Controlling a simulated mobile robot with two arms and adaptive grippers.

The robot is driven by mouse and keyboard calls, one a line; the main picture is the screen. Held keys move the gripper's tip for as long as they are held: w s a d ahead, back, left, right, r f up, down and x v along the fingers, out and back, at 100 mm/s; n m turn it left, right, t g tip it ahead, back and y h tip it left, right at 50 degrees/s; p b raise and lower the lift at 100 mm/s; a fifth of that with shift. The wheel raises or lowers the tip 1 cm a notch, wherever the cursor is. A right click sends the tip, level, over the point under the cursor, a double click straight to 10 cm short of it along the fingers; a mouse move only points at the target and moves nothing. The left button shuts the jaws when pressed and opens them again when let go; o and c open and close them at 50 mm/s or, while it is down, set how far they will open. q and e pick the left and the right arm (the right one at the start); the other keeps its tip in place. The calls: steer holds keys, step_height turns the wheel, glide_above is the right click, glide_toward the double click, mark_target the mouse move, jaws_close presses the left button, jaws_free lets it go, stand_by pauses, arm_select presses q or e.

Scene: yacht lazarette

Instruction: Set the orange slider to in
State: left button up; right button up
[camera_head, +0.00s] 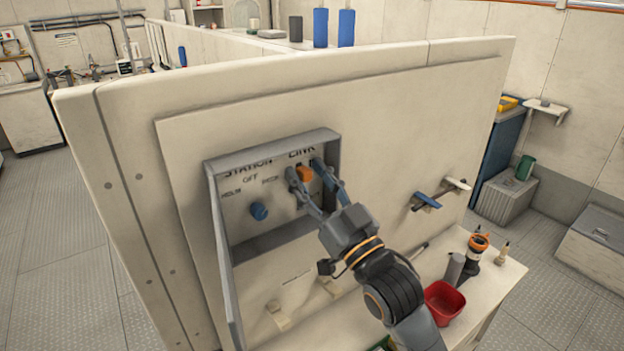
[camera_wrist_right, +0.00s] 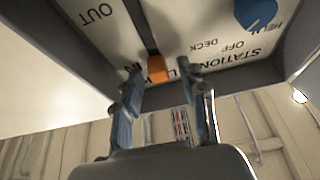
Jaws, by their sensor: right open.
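The orange slider (camera_head: 305,174) sits on a grey-framed panel (camera_head: 332,148) fixed to the upright cream board, just below the LINK label. In the right wrist view the orange slider (camera_wrist_right: 157,68) is at one end of a dark slot, the end away from the OUT label (camera_wrist_right: 95,13). My right gripper (camera_head: 305,168) is open, its two fingers on either side of the slider. The wrist view shows a gap beside the slider, wider towards the right finger; contact is unclear. Lettering near the slider is partly hidden by the fingers. My left gripper is out of view.
A blue knob (camera_head: 259,211) under the STATION label is left of the slider. The panel's raised frame surrounds both. Blue and white levers (camera_head: 425,201) stick out at right. A red bowl (camera_head: 444,302) and a dark cylinder with an orange top (camera_head: 472,252) stand on the bench below.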

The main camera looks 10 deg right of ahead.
steer(key=v, duration=1.2)
